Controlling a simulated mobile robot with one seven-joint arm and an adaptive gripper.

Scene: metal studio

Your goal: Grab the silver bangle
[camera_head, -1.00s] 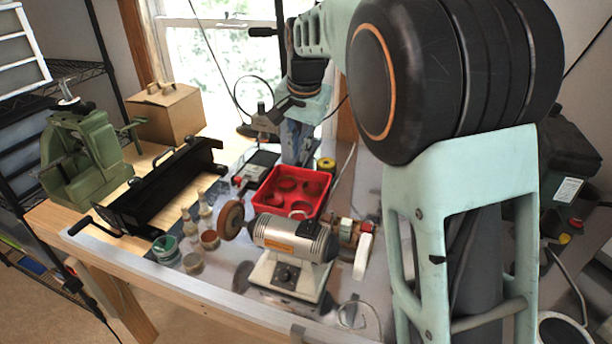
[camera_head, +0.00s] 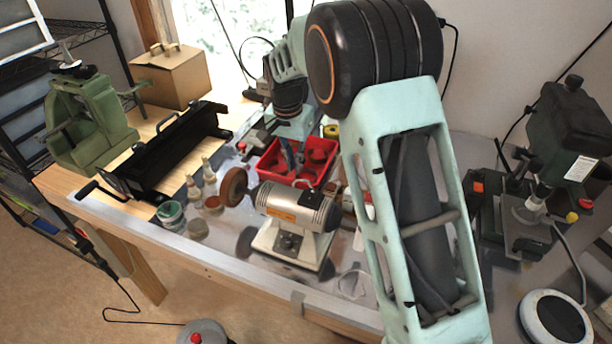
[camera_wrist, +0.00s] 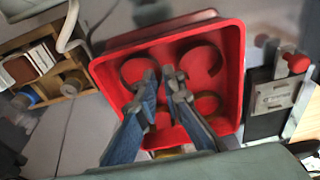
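A red tray (camera_head: 263,171) stands on the bench behind the grinder, with several ring shapes inside. A thin pale ring, which looks like the silver bangle (camera_head: 303,181), shows at the tray's front right. In the wrist view, a greyish ring that may be the same bangle (camera_wrist: 123,72) is at the tray's upper left. My gripper (camera_head: 295,158) hangs pointing down over the tray. Its blue fingers with dark tips (camera_wrist: 162,82) are apart by a narrow gap, with nothing seen between them. The tips overlap the greyish ring's right side in the wrist view; contact cannot be told.
A bench grinder (camera_head: 292,207) stands close in front of the tray. Small bottles and jars (camera_head: 197,228) are left of it. A black sheet bender (camera_head: 165,155), green vise (camera_head: 90,130) and cardboard box (camera_head: 170,78) are farther left. A dark green machine (camera_head: 570,130) stands right.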

